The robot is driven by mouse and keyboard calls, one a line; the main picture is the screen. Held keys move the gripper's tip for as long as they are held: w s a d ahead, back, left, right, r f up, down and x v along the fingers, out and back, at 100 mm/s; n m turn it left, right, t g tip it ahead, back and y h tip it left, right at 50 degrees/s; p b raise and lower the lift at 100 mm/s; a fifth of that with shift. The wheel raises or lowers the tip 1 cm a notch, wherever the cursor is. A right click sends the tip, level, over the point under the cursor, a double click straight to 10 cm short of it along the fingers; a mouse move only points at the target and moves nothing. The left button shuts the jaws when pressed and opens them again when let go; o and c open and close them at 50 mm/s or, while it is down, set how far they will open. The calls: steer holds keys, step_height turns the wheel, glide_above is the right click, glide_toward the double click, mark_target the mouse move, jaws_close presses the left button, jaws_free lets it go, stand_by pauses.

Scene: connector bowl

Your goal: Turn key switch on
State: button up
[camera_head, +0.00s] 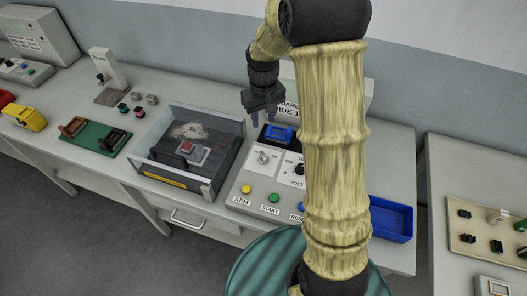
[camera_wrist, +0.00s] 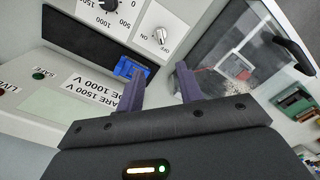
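The key switch (camera_head: 263,157) is a small silver key on a white plate marked OFF and ON, on the sloped grey control panel (camera_head: 240,203). It also shows in the wrist view (camera_wrist: 160,37), beyond the fingertips; which mark it points to is hard to tell. My gripper (camera_head: 262,118) hangs above the back of the panel, behind and apart from the key. In the wrist view its two purple-grey fingers (camera_wrist: 160,80) stand apart with nothing between them.
A blue connector (camera_head: 278,133) sits behind the key, with a voltage dial (camera_head: 299,169) to the right. Yellow ARM (camera_head: 245,189) and green START (camera_head: 274,198) buttons are in front. A clear-covered box (camera_head: 166,180) stands left, a blue bin (camera_head: 392,220) right.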

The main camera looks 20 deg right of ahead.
mark_target(263, 155)
step_height(263, 155, down, 17)
steer(key=p, duration=0.3)
steer(key=shift+f, duration=0.15)
steer(key=shift+c, duration=0.5)
jaws_close()
